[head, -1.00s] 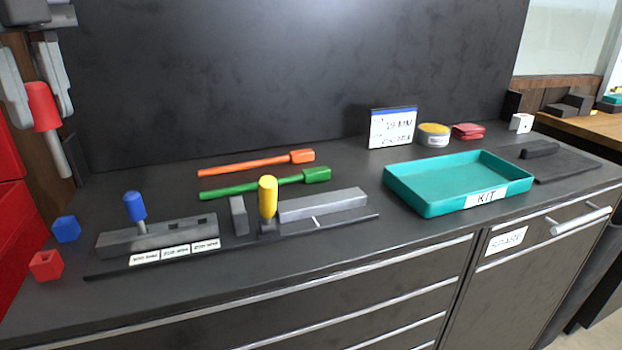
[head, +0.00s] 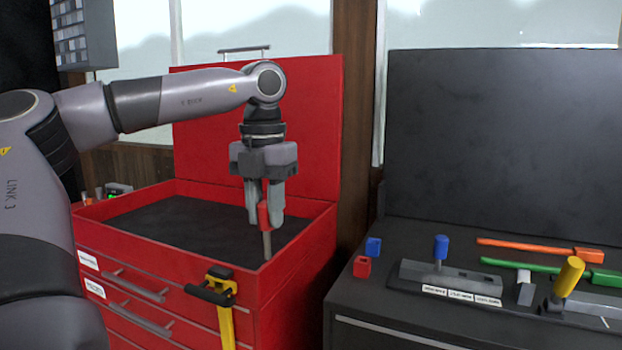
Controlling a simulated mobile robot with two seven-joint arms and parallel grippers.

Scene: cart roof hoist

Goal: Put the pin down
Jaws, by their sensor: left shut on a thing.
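My left gripper (head: 264,208) points down and is shut on a pin with a red head (head: 264,215) and a grey shank (head: 267,245). The pin hangs upright, shank down, over the right front corner of the open red tool chest (head: 305,235). I cannot tell whether the shank touches the chest. On the bench to the right, a blue-headed pin (head: 440,247) stands upright in a grey block (head: 410,270) with labels along its front. A yellow-handled piece (head: 568,278) stands tilted in the picture farther right. My right gripper is not in view.
The chest's dark top tray (head: 170,225) looks clear. A yellow-and-black tool (head: 223,305) hangs on its front. Orange (head: 530,248) and green (head: 540,267) handled tools lie behind the block.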

